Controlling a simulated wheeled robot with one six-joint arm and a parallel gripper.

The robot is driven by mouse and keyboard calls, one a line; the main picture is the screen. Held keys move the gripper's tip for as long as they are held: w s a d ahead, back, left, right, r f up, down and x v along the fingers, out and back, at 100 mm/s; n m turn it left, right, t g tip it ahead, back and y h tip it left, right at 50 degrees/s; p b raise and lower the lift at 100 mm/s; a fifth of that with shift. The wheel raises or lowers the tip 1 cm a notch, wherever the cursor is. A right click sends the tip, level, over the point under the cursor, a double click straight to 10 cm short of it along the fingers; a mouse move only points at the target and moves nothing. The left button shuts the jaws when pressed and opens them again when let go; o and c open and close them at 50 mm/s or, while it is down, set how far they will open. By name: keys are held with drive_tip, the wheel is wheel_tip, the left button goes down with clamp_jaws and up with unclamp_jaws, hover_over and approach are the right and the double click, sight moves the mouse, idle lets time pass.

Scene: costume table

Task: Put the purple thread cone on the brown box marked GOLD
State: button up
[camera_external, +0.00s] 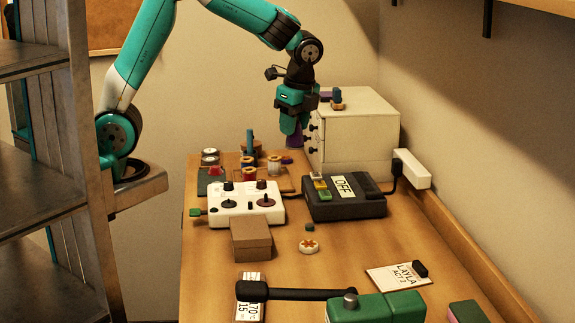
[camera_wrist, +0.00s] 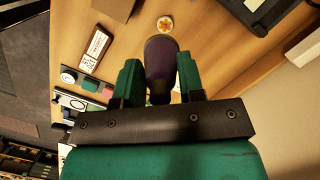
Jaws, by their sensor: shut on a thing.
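My gripper (camera_external: 292,133) is high over the back of the table, beside the white drawer unit. It is shut on the purple thread cone (camera_external: 296,141), which shows as a small purple patch at the fingers. In the wrist view the dark purple cone (camera_wrist: 160,58) sits between the two green fingers of my gripper (camera_wrist: 158,80). A small brown box (camera_external: 251,235) stands on the table in front of the white control box. No GOLD marking can be read on it. A brown box also shows at the top edge of the wrist view (camera_wrist: 116,7).
The white drawer unit (camera_external: 362,136) is at the back right. A round token (camera_external: 308,247) lies right of the brown box.

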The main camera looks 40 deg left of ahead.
drive_tip(key=s+a+p, duration=0.2)
drive_tip(key=s+a, duration=0.5)
drive_tip(key=s, duration=0.2)
drive_tip(key=p, duration=0.1)
approach(245, 227)
drive_tip(key=shift+w+a+f+n+p, duration=0.1)
drive_tip(key=shift+a+f+n+p, duration=0.1)
drive_tip(key=shift+f, duration=0.75)
drive_tip(key=shift+a+f+n+p, duration=0.1)
drive_tip(key=shift+a+f+p, duration=0.05)
drive_tip(key=shift+f, duration=0.8)
drive_tip(key=shift+f, duration=0.1)
drive_tip(key=o, duration=0.5)
drive_tip(key=shift+f, duration=0.1)
drive_tip(key=o, duration=0.4)
